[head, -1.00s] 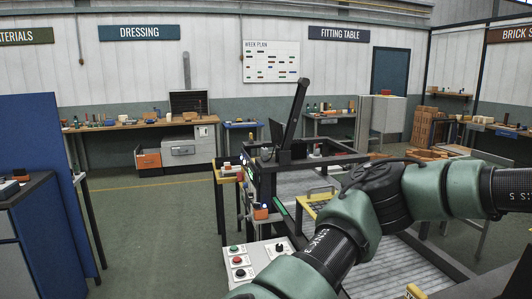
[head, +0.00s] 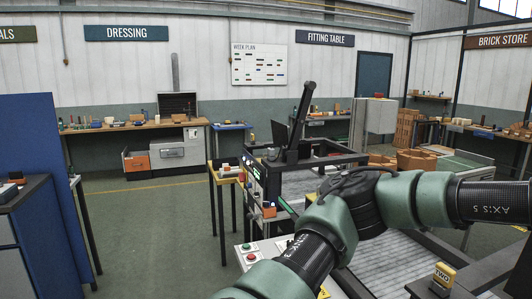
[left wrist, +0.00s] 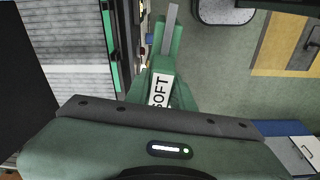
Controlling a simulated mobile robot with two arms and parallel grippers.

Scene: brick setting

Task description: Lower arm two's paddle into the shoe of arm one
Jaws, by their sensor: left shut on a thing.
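In the left wrist view my left gripper (left wrist: 166,50) points away from the camera, with a white label reading SOFT on its green body. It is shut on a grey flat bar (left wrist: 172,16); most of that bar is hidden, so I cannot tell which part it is. In the head view a black tilted arm (head: 301,118) rises from the black frame of a machine. A yellow tag reading TWO (head: 443,276) sits on the machine's near right side. I cannot make out a shoe. My right gripper is in neither view.
A large green and black jointed arm (head: 428,201) crosses the head view and hides part of the ribbed grey bed (head: 378,262). A button panel (head: 250,257) stands at the machine's near left. A blue panel (head: 40,170) stands at left.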

